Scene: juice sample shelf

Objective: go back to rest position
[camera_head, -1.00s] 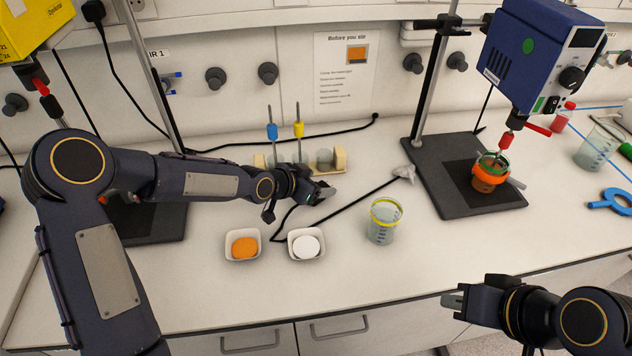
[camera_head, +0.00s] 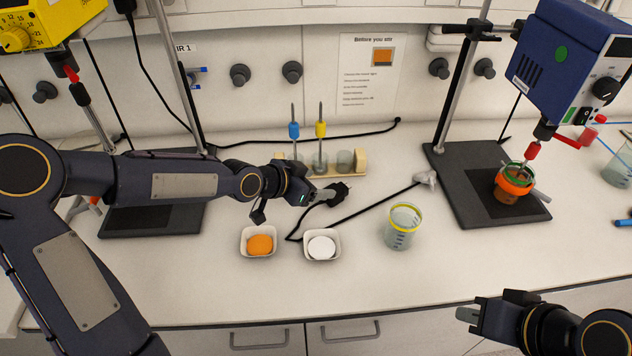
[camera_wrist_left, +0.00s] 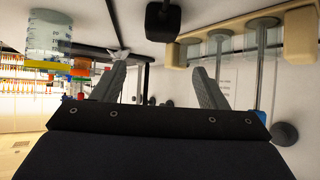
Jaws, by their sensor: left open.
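My left gripper (camera_head: 296,206) is open and empty in the head view. It hangs above the bench, behind the two small white dishes and in front of the wooden rack (camera_head: 360,163). In the left wrist view its two fingers (camera_wrist_left: 160,88) are spread with nothing between them. My right gripper (camera_head: 468,314) is at the lower right of the head view, in front of the bench edge. It holds nothing that I can see, and its finger gap does not show clearly.
Dishes with orange (camera_head: 260,245) and white (camera_head: 321,247) contents stand near a yellow-rimmed beaker (camera_head: 402,228). A blue stirrer (camera_head: 570,60) hangs over an orange-banded vessel (camera_head: 513,183) at right. A black cable lies near the left gripper. The front bench strip is clear.

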